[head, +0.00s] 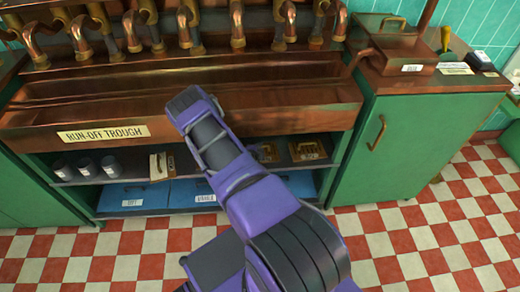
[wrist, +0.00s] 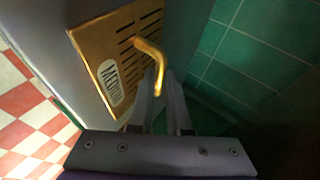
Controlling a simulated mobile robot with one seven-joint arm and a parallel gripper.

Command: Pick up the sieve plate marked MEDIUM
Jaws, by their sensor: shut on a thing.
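The sieve plate marked MEDIUM (wrist: 103,48) is a brass plate with dark slots and a pale oval label, seen in the wrist view against a grey surface. A bent brass handle (wrist: 152,56) stands out from it. My gripper (wrist: 160,84) is shut on this handle, its fingers partly overlapping it in the view. Whether the plate is clear of the grey surface I cannot tell. In the head view my arm hides the gripper and the held plate.
The copper run-off trough (head: 240,110) overhangs an open shelf (head: 230,170). On the shelf are dark cups (head: 87,167), an upright plate (head: 158,166) and a brass-topped item (head: 308,151). Blue bins (head: 134,197) stand below. A green cabinet (head: 420,140) is at right; the checkered floor is clear.

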